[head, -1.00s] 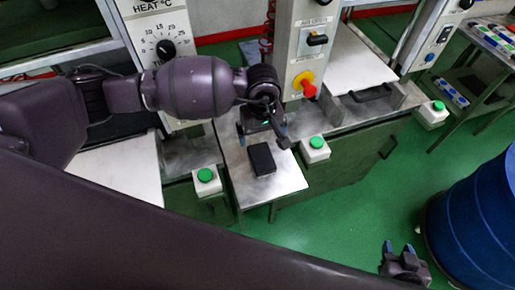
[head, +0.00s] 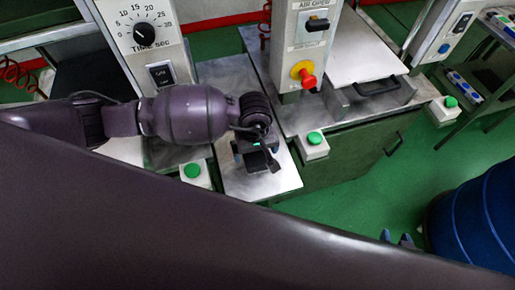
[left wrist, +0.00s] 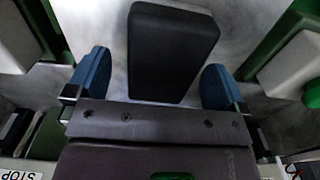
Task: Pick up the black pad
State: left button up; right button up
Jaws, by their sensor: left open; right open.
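The black pad (left wrist: 172,50) lies flat on a grey metal plate (left wrist: 240,20) in the left wrist view. In the head view the pad (head: 256,160) is mostly hidden under my left gripper (head: 258,160). In the left wrist view my left gripper (left wrist: 158,82) is open, with one blue finger on each side of the pad's near end. I cannot tell whether the fingers touch it. My right gripper (head: 398,239) shows only as fingertips near the lower right, behind my dark arm, away from the pad.
Green button boxes (head: 196,173) and (head: 314,146) flank the plate. A press column with a red knob (head: 305,77) stands behind it. A blue drum (head: 478,220) is at the lower right. Green floor (head: 365,190) is free in front of the machines.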

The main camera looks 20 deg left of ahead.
pick_arm(q)
jog(key=shift+s+f, duration=0.1)
jog(key=shift+f, duration=0.2)
pick_arm(e)
jog(key=shift+w+a, duration=0.15)
jog(key=shift+w, duration=0.2)
pick_arm(q)
jog(key=shift+c, duration=0.2)
jog(key=c, duration=0.9)
jog(key=shift+c, duration=0.5)
pick_arm(e)
jog(key=shift+s+f, duration=0.25)
jog(key=shift+s, duration=0.2)
pick_arm(q)
jog(key=shift+r, duration=0.1)
